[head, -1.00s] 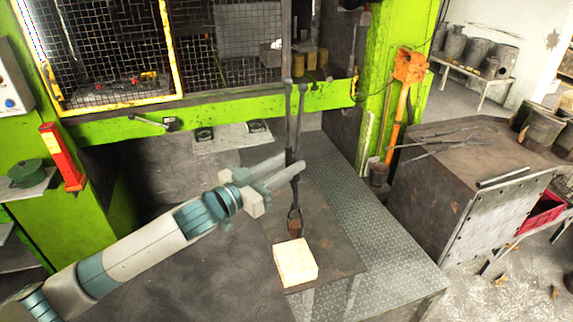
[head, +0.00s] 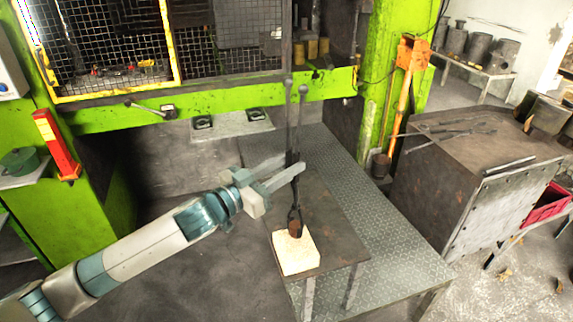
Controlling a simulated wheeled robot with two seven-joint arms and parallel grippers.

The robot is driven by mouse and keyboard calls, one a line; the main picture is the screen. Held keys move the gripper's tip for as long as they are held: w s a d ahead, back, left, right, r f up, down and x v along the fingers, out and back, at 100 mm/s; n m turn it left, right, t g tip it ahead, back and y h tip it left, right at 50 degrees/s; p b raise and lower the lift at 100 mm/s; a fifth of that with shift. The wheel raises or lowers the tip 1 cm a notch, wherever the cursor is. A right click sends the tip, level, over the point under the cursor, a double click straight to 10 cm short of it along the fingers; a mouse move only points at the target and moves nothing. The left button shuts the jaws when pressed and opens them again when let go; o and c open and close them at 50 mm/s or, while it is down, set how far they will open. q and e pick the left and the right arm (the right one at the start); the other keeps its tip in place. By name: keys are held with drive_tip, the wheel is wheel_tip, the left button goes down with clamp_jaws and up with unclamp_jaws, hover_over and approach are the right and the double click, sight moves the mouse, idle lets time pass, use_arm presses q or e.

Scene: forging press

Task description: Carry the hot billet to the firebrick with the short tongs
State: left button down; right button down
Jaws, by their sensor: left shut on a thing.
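My left gripper (head: 291,172) is shut on the short tongs (head: 289,120), which hang nearly upright with their handles up and jaws down. The tongs' jaws are around the billet (head: 295,230), a small dark reddish-brown piece. The billet's lower end shows in front of the far part of the firebrick (head: 296,256). Whether it touches the brick's top or is just above it, I cannot tell. The firebrick is a cream block lying at the near end of a dark low table. My right gripper is not in view.
The dark table (head: 340,240) stands beside a grey tread-plate platform (head: 385,245). The green press frame (head: 220,110) with mesh guard is behind. At right a steel bench (head: 420,180) bears other tongs (head: 460,130). The table around the firebrick is mostly bare.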

use_arm(q)
wheel_tip(320, 180, down, 3)
drive_tip(key=shift+r+b, duration=0.1)
drive_tip(key=shift+b, duration=0.55)
drive_tip(key=shift+f, duration=0.55)
idle(0.6)
drive_tip(key=c, duration=1.7)
unclamp_jaws()
drive_tip(key=shift+c, duration=0.2)
drive_tip(key=o, duration=0.3)
drive_tip(key=shift+o, duration=0.2)
drive_tip(key=shift+r, duration=0.1)
wheel_tip(320, 180, up, 8)
drive_tip(key=p, duration=0.7)
drive_tip(key=shift+r, duration=0.15)
idle(0.5)
